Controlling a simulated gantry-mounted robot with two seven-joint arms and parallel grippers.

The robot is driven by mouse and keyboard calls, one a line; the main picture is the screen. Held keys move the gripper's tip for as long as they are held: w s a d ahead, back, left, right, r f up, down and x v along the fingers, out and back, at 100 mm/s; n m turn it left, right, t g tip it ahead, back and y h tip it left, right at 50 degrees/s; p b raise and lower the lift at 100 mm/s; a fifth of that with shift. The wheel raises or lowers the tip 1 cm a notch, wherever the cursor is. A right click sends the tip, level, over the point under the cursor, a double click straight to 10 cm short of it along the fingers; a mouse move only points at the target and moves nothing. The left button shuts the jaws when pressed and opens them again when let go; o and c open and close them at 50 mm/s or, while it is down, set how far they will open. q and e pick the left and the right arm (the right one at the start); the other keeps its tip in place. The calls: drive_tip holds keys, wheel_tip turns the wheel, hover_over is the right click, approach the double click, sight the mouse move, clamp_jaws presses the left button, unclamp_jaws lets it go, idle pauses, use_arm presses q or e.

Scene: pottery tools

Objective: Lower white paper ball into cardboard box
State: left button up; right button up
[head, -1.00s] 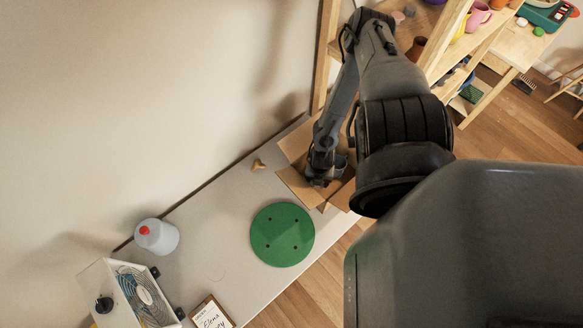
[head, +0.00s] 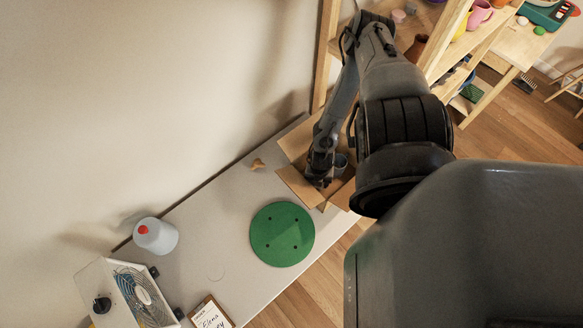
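The cardboard box (head: 299,187) stands open at the far end of the grey table, its flaps spread outward. My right gripper (head: 320,181) points down at the box opening, above or partly inside it. Its fingers are dark and too small to tell whether they are open or shut. The white paper ball cannot be seen; the gripper, arm or box walls may hide it. My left gripper is not in view.
A blue-grey round item (head: 341,163) shows in the box beside my gripper. Wooden shelves (head: 445,45) stand close behind.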

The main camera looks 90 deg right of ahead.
drive_tip(key=shift+f, duration=0.4)
drive_tip(key=shift+f+b, duration=0.55)
drive_tip(key=shift+f, duration=0.1)
idle(0.4)
drive_tip(key=o, duration=1.1)
